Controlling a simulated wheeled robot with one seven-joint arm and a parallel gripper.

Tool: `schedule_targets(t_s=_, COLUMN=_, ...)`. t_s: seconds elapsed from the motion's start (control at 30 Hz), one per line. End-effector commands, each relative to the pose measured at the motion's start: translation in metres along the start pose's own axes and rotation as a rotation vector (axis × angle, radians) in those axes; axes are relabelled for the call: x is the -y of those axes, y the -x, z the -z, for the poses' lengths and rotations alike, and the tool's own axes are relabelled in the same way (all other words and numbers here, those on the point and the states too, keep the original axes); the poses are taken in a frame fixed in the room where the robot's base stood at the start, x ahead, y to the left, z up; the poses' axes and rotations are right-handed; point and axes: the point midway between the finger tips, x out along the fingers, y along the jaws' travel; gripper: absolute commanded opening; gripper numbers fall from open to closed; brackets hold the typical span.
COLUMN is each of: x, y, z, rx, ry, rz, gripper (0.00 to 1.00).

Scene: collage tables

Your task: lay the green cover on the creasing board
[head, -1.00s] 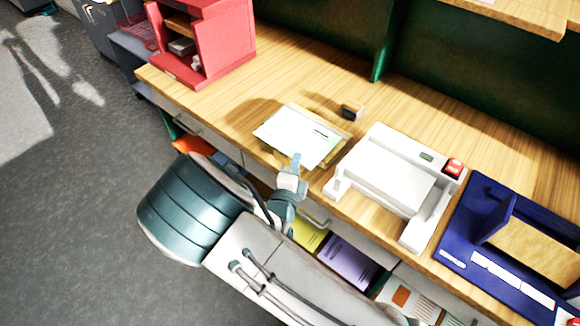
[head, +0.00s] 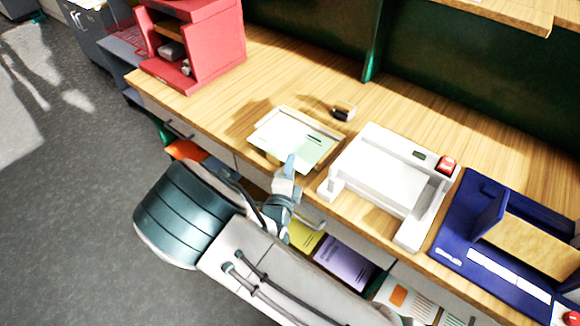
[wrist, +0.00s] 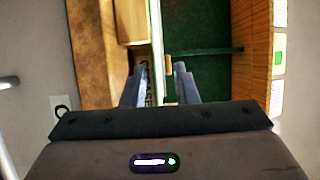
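My gripper (head: 290,162) is at the board's front edge, close to the cover's near edge. In the wrist view my gripper (wrist: 160,72) shows two fingers apart, with a thin pale strip visible between them.
A white machine (head: 385,180) with a red button stands right of the board, and a dark blue device (head: 460,235) beyond it. A small black block (head: 343,112) sits behind the board. A red cabinet (head: 215,45) stands at the left. Bare desktop (head: 270,75) lies between.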

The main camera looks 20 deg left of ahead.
Motion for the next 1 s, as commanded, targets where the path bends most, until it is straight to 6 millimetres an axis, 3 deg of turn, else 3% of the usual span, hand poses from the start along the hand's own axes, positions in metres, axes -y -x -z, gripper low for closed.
schedule_targets(t_s=0.17, x=-0.002, y=0.023, z=-0.001, rx=0.004, ry=-0.001, rz=-0.002, gripper=0.27)
schedule_targets(t_s=0.6, x=-0.002, y=0.116, z=-0.001, rx=0.004, ry=0.0, rz=-0.002, gripper=0.27)
schedule_targets(t_s=0.8, x=-0.001, y=0.134, z=0.0, rx=0.002, ry=0.0, rz=0.0, gripper=0.27)
schedule_targets(t_s=1.0, x=0.0, y=0.137, z=0.0, rx=0.001, ry=0.0, rz=0.0, gripper=0.27)
